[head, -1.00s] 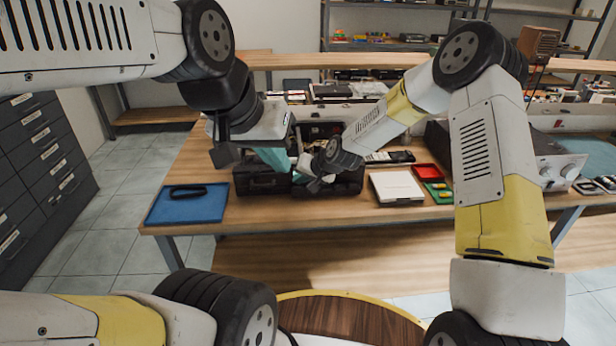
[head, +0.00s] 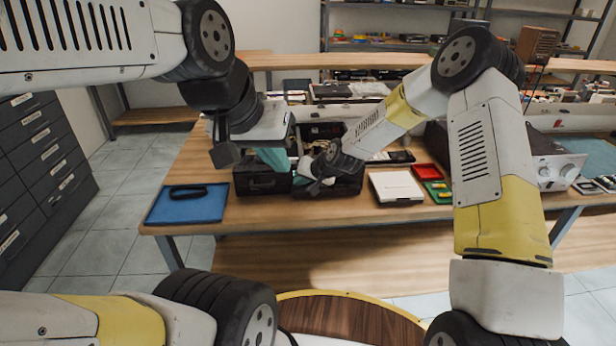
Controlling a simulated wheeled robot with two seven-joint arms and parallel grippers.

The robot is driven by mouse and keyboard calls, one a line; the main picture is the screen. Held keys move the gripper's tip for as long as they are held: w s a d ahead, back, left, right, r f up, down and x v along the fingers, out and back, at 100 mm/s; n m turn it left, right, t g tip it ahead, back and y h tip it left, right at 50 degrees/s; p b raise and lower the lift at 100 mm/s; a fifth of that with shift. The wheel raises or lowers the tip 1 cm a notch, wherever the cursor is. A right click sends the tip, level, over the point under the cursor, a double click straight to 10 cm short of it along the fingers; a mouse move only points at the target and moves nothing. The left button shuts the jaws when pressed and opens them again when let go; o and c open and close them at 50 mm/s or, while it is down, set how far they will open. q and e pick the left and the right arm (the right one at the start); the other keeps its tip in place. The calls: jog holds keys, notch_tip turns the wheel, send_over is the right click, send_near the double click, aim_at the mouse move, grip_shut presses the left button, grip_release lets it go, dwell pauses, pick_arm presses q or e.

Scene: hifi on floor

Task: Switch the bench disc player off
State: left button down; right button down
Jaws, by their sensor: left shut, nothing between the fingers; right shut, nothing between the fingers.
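Two dark box-shaped units stand side by side at the middle of the bench: a left one (head: 262,182) and a right one (head: 346,184). The bench disc player appears to be the right one, but I cannot read its front. My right gripper (head: 314,186) is shut and empty, at the front of this right unit, hiding part of its face. I cannot tell whether it touches. My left gripper (head: 248,157) is shut and empty above the left unit. The player's switch and any lamp are hidden or too small to make out.
A blue tray (head: 188,205) with a black loop lies at the bench's left end. A white flat box (head: 396,187), a red tray (head: 427,171) and a green tray (head: 440,194) lie right of the units. A silver-fronted unit (head: 560,172) stands farther right.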

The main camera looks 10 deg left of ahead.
aim_at(300, 190)
jog(key=shift+s+d+f, duration=0.15)
jog(key=shift+s+f, duration=0.2)
jog(key=shift+f, duration=0.4)
dwell(0.4)
jog(key=shift+r, duration=0.35)
jog(key=shift+w+a+r, duration=0.15)
jog(key=shift+a+r, duration=0.05)
jog(key=shift+r, duration=0.25)
jog(key=shift+w+r, duration=0.15)
jog(key=shift+r, duration=2.2)
jog(key=shift+r, duration=0.15)
